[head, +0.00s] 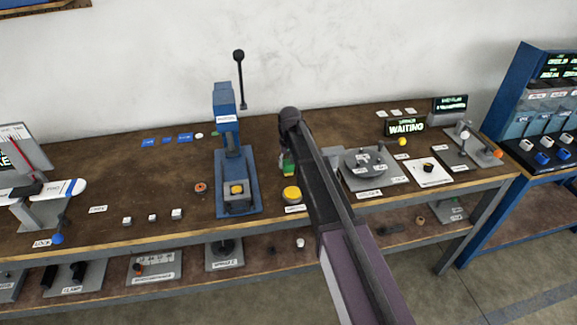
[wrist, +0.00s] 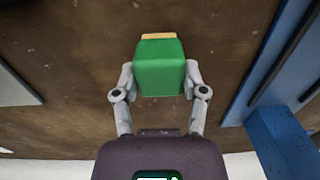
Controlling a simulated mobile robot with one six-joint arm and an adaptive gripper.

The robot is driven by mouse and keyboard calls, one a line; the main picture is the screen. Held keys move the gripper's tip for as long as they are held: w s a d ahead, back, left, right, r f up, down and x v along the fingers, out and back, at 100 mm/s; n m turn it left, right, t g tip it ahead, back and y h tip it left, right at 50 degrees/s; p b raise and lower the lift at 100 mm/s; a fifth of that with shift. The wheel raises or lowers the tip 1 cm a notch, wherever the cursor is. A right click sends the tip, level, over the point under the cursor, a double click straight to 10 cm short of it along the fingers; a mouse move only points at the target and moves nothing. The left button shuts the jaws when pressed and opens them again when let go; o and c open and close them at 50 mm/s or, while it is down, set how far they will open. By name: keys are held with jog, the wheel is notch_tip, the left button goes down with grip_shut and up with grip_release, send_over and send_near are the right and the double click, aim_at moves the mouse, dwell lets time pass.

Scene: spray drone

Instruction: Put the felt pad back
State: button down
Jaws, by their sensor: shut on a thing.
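My gripper (wrist: 160,84) is shut on a green block (wrist: 159,66) with a yellowish strip (wrist: 159,36) along one edge. The block's sides sit between both fingers. In the head view the green block (head: 288,168) hangs above the bench, just behind a round yellow piece (head: 291,193) on a labelled spot. I cannot tell for certain which thing is the felt pad; the green block with its yellowish edge may be it. The block appears clear of the bench, though its exact height is hard to tell.
A blue lever press (head: 228,120) with a yellow top on its grey block (head: 236,188) stands left of my gripper. A grey turntable plate (head: 374,176) lies to the right, near a "WAITING" display (head: 405,127). Small white blocks (head: 152,217) lie at the front left.

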jog(key=shift+f, duration=0.15)
jog(key=shift+c, duration=0.7)
grip_release()
jog(key=shift+r, duration=0.3)
notch_tip(320, 180, up, 12)
jog(key=p, duration=1.2)
jog(key=shift+d, duration=0.15)
jog(key=shift+w+f, duration=0.1)
